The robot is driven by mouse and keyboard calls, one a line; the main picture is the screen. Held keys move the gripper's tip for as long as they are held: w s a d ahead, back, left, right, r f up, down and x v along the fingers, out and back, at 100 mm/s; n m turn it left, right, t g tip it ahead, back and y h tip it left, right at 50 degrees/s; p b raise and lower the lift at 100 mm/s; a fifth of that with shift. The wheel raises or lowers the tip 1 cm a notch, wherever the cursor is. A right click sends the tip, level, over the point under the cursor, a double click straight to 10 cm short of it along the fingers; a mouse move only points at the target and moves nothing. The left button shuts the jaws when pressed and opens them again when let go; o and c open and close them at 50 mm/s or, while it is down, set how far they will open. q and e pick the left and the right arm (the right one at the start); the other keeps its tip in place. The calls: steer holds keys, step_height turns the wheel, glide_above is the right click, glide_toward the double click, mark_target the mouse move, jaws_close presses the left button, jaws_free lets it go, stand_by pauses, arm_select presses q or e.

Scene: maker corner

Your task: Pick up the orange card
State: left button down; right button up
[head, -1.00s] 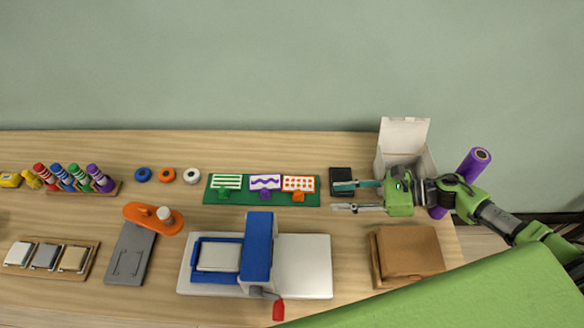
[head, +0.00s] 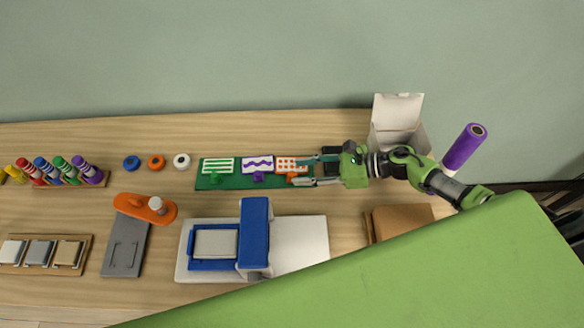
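My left gripper is not in view.
A white open box (head: 398,112) stands behind my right arm, near a purple roll (head: 464,148). A blue and white press (head: 303,242) and a brown box (head: 402,218) lie in front. My green body part covers the lower right.

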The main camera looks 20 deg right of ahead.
mark_target(292, 174)
steer(key=x, duration=0.4)
steer(key=shift+s+f, duration=0.15)
steer(key=shift+f, duration=0.05)
jaws_close()
steer(key=shift+r, duration=0.1)
